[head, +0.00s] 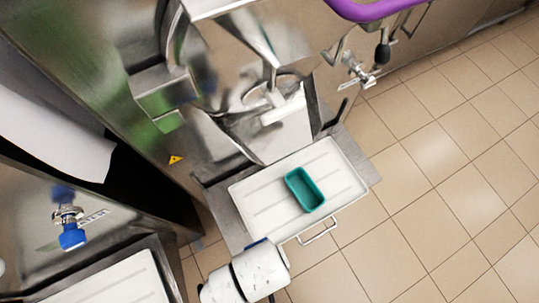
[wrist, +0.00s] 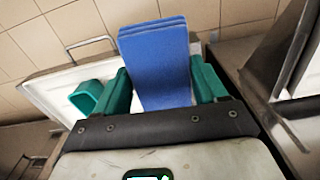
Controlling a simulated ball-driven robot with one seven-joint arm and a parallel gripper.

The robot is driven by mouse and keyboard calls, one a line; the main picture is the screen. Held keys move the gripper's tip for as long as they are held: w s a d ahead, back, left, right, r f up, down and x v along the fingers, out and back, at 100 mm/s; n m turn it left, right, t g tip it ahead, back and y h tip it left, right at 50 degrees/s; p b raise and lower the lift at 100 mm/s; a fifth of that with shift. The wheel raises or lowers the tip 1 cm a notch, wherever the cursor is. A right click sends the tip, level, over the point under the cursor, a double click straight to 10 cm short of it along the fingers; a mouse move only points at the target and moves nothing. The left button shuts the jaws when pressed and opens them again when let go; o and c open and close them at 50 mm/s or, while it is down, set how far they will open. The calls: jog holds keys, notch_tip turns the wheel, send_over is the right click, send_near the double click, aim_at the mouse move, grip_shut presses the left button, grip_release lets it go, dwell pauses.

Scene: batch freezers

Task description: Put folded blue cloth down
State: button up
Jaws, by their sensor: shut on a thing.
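In the wrist view, my gripper (wrist: 160,88) has its two green fingers shut on the folded blue cloth (wrist: 158,55). The cloth stands out beyond the fingertips and shows several stacked layers at its far end. Behind it is a white tray (wrist: 50,88) with a wire handle. In the head view, my white arm reaches in at the bottom by the tray's (head: 245,198) front edge. There, a small blue edge of the cloth (head: 257,243) shows at the arm's end; the fingers are hidden. Whether the cloth touches the tray cannot be told.
A teal rectangular container (head: 304,190) sits on the white tray, right of its middle. It also shows in the wrist view (wrist: 86,97). A steel freezer (head: 150,100) stands behind the tray. Another white tray (head: 125,285) is at lower left. Tiled floor (head: 450,190) lies open on the right.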

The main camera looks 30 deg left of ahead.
jog(key=w+a+f, duration=0.4)
jog(key=w, duration=0.4)
jog(key=b, duration=0.1)
send_over(269, 216)
jog(key=s, duration=0.1)
jog(key=f, duration=0.4)
jog(key=shift+s+d+f, duration=0.1)
jog(key=shift+d+f, duration=0.1)
jog(key=shift+d, duration=0.2)
jog(key=shift+w+a+f, duration=0.15)
jog(key=shift+w+f, duration=0.15)
jog(key=shift+f, duration=0.1)
jog(key=shift+w+a+f+b, duration=0.1)
jog(key=shift+w+f+b, duration=0.15)
jog(key=shift+f, duration=0.35)
jog(key=shift+w+a+f+b, duration=0.1)
jog(key=shift+f+b, duration=0.15)
jog(key=shift+f, duration=0.35)
jog(key=shift+f+p, duration=0.35)
jog(key=shift+f, duration=0.2)
jog(key=shift+f, duration=0.1)
jog(key=o, duration=1)
jog(key=shift+f+b, duration=0.15)
jog(key=shift+b, duration=0.2)
